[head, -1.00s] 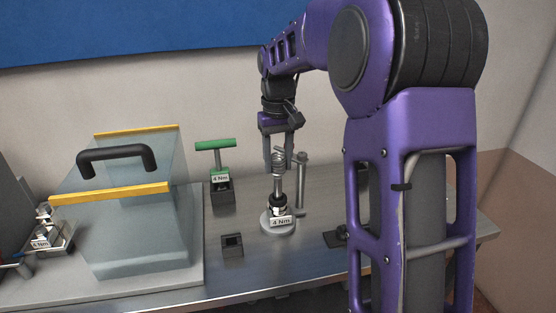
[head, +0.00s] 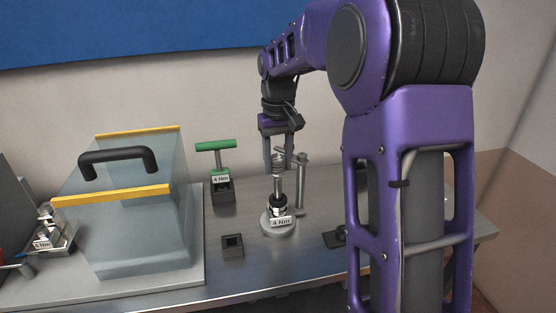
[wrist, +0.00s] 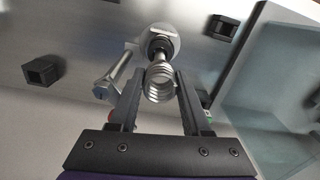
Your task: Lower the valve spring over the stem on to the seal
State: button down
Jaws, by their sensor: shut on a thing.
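My gripper (head: 278,157) is shut on the valve spring (head: 278,163), a silver coil that also shows between the fingers in the wrist view (wrist: 160,84). The spring hangs at the top of the upright stem (head: 278,188), which rises from a round grey base (head: 279,231) with a "4 Nm" label. A dark collar, probably the seal (head: 278,206), sits low around the stem. In the wrist view the stem (wrist: 159,55) runs up to the spring's far end. I cannot tell whether the stem tip is inside the coil.
A metal post (head: 301,184) stands close right of the stem. A green T-handle tool (head: 216,147) stands in a dark holder to the left. A small empty square socket (head: 232,246) lies in front. A clear cover with a black handle (head: 118,158) fills the left.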

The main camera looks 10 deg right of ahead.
aim_at(278, 187)
jog(key=shift+f+b, duration=2.25)
jog(key=shift+f, duration=1.7)
jog(key=shift+c, duration=1.4)
grip_release()
jog(key=shift+r, duration=0.1)
notch_tip(278, 187, up, 17)
jog(key=p, duration=0.3)
jog(key=shift+r, duration=0.2)
